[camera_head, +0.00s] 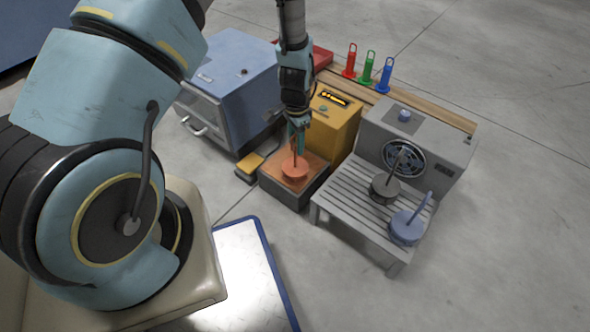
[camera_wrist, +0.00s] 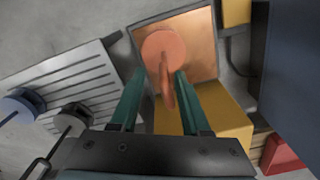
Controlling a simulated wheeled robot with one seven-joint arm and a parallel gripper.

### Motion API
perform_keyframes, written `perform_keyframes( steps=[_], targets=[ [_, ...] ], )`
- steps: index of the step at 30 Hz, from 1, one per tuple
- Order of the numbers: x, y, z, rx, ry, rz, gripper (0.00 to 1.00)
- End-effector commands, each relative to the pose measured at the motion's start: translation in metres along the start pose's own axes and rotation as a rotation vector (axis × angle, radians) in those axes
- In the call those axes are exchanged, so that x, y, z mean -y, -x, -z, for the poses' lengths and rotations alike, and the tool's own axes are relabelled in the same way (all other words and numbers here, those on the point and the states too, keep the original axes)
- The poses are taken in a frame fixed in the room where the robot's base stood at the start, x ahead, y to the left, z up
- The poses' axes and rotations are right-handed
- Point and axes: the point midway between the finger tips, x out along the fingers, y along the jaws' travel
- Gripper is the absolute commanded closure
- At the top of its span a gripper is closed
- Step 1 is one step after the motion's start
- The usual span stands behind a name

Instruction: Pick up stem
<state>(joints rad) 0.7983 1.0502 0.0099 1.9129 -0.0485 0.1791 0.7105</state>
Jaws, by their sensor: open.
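An orange stem (camera_head: 295,172), a thin rod rising from a round disc, stands on the copper-coloured top of a low dark block (camera_head: 316,177). In the wrist view the orange stem (camera_wrist: 163,47) has its rod pointing toward the camera, between the fingers. My gripper (camera_head: 297,140) points down over it, with its teal fingers apart on either side of the rod. In the wrist view both fingers of my gripper (camera_wrist: 159,78) are open, with a visible gap to the rod. The head view does not show clearly whether a finger touches the rod.
A grey slatted table (camera_head: 345,205) at right holds a dark grey stem (camera_head: 383,189) and a blue stem (camera_head: 406,227). A yellow box (camera_head: 335,118) stands behind the block, a blue-grey cabinet (camera_head: 232,95) at left. Red, green and blue tags (camera_head: 367,68) stand on a wooden board behind.

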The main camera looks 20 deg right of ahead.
Motion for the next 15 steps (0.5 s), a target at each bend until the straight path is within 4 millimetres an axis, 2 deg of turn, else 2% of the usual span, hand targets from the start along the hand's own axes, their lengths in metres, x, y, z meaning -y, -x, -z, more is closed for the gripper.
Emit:
perform_keyframes(
  steps=[5, 12, 15],
  targets=[
    [0.002, -0.014, 0.000, 0.000, 0.001, 0.000, 0.53],
    [0.008, -0.049, 0.002, 0.001, 0.001, -0.001, 0.53],
    [0.008, -0.056, 0.002, 0.001, 0.001, 0.000, 0.53]
  ],
)
